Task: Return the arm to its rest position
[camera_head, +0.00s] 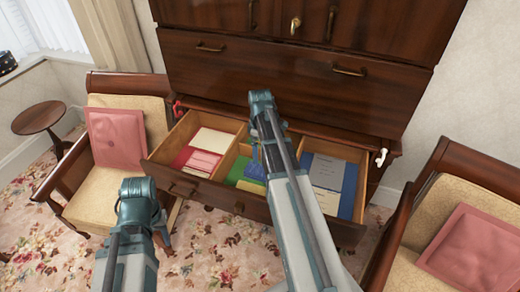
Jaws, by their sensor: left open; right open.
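My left gripper (138,188) is at the teal end of the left arm, in front of the left chair and above the floral carpet. My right gripper (262,98) is at the teal end of the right arm, which reaches over the open drawer (184,188) of the dark wooden cabinet. Both are open, with nothing seen held. Their fingers are small and hard to make out. The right arm hides part of the drawer's middle. A red item (202,161) lies in the left compartment, green and yellow items in the middle, and a blue item (349,188) at the right.
The cabinet (270,75) rises behind the drawer. A cushioned chair (98,200) stands close on the left and another chair (410,272) on the right. A small round table (39,117) is at the far left. Some floral carpet (222,248) is clear in front.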

